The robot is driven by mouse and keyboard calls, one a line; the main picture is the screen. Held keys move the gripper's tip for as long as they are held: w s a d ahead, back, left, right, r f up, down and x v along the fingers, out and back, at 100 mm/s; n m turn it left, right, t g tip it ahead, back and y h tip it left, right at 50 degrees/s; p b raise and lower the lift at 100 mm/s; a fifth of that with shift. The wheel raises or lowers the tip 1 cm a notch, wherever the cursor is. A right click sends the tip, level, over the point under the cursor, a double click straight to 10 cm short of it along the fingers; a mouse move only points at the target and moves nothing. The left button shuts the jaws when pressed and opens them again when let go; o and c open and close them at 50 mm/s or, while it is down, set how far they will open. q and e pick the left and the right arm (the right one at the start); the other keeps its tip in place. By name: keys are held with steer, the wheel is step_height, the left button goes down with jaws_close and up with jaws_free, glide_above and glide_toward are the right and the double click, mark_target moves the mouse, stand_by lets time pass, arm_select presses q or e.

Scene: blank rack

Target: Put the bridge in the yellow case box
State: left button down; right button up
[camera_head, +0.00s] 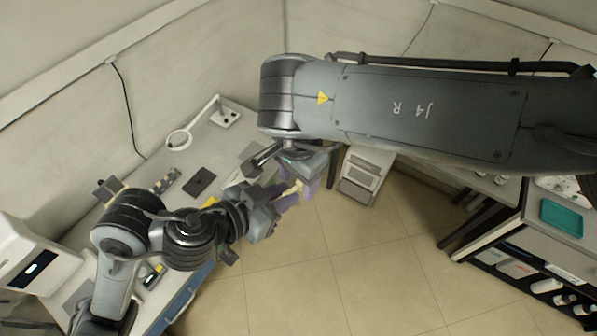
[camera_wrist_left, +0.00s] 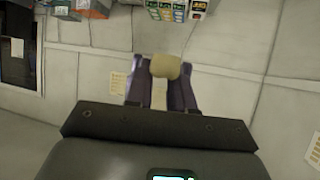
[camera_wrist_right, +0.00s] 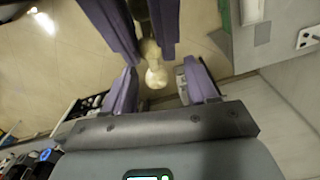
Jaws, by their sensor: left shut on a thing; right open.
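My left gripper (camera_head: 285,197) is shut on a cream-coloured piece (camera_head: 293,188), apparently the bridge, and holds it in the air past the bench edge. In the left wrist view the piece (camera_wrist_left: 166,67) sticks out between the purple fingers (camera_wrist_left: 160,88). My right gripper (camera_wrist_right: 160,90) is open. In the right wrist view the piece's rounded end (camera_wrist_right: 156,77) shows between its spread purple fingers; I cannot tell whether they touch it. A small yellow thing (camera_head: 210,202) on the bench, mostly hidden behind my left arm, may be the yellow case box.
The bench (camera_head: 205,158) carries a ring lamp (camera_head: 180,139), a dark flat pad (camera_head: 199,182) and a white machine (camera_head: 38,262). A white cabinet (camera_head: 364,177) stands behind the grippers. A teal tray (camera_head: 562,217) lies on the right-hand bench. The floor between is clear.

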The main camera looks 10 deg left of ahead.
steer(key=c, duration=1.1)
arm_select(q)
steer(key=c, duration=0.9)
jaws_free()
arm_select(e)
jaws_close()
arm_select(q)
steer(key=shift+f, duration=0.1)
